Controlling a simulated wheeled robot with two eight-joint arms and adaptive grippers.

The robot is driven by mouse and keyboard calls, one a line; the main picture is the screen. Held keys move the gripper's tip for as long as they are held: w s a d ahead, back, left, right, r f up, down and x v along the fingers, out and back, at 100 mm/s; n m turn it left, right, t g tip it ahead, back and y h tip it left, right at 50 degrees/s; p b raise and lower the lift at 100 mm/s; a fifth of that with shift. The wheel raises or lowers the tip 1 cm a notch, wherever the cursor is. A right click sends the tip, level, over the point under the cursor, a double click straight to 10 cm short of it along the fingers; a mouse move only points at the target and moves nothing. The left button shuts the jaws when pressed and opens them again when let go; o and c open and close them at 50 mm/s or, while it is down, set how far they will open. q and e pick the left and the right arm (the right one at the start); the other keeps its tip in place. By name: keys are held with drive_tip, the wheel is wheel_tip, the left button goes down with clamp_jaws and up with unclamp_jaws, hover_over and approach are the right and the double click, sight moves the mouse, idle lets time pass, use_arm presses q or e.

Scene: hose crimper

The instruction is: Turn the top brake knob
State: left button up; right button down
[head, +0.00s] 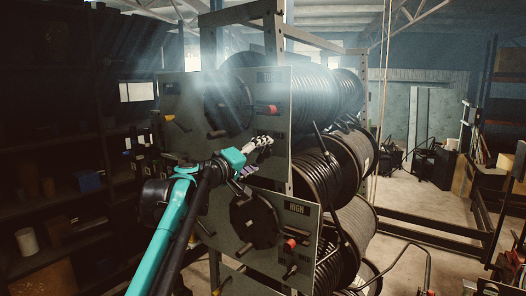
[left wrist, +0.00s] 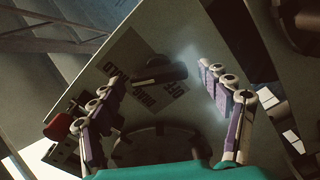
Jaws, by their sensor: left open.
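The top brake knob (left wrist: 160,75) is a black bar-shaped handle on a grey panel in the left wrist view. It lies between the two fingers of my left gripper (head: 256,156), near the tips, beside a dark printed label (left wrist: 150,88). The gripper is open, with clear gaps on both sides of the knob, and does not appear to touch it. In the head view the gripper is in front of the upper reel panel (head: 190,140) and largely hides this knob. My right gripper is not in view.
Black hose reels (head: 355,160) fill the rack to the right. Dark shelves (head: 60,190) stand at left.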

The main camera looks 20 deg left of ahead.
use_arm(q)
drive_tip(key=shift+x, duration=0.75)
drive_tip(key=c, duration=1.2)
drive_tip(key=shift+n, duration=0.4)
drive_tip(key=n+p, duration=0.1)
drive_tip(key=n, duration=0.9)
drive_tip(key=shift+n+p, duration=0.3)
drive_tip(key=shift+n, duration=0.1)
drive_tip(key=shift+f, duration=0.1)
